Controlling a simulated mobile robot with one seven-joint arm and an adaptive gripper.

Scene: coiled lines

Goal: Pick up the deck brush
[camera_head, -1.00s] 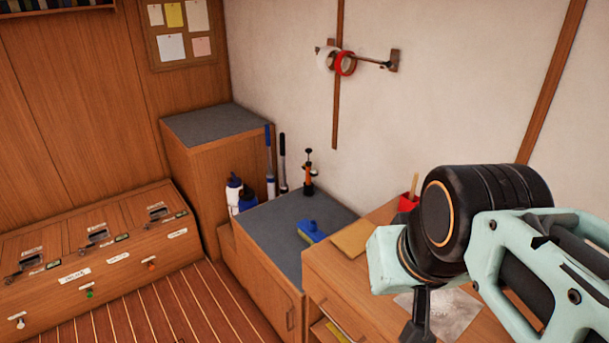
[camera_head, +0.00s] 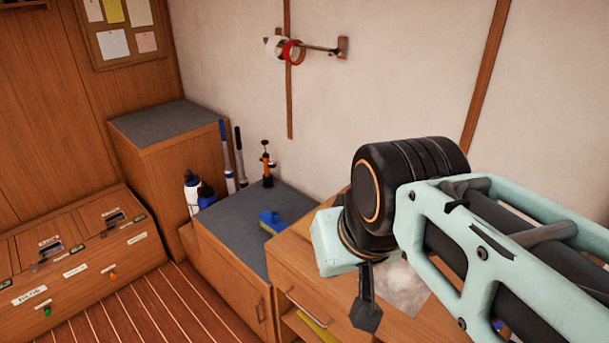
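A small blue item with a yellowish-green edge, which looks like the deck brush (camera_head: 271,221), lies on the grey top of the low cabinet (camera_head: 225,233). It is left of my arm and apart from it. My gripper (camera_head: 366,308) shows only in part, as dark pieces below the pale green wrist, over the wooden desk. Its fingertips cannot be made out clearly, and I see nothing held in it.
Two long-handled items (camera_head: 233,158), a black and orange pump-like item (camera_head: 267,165) and bottles (camera_head: 194,191) stand behind or beside the low cabinet. The wooden desk (camera_head: 290,261) adjoins it. A wall rail (camera_head: 320,48) holds tape rolls. Floor (camera_head: 150,310) at lower left is clear.

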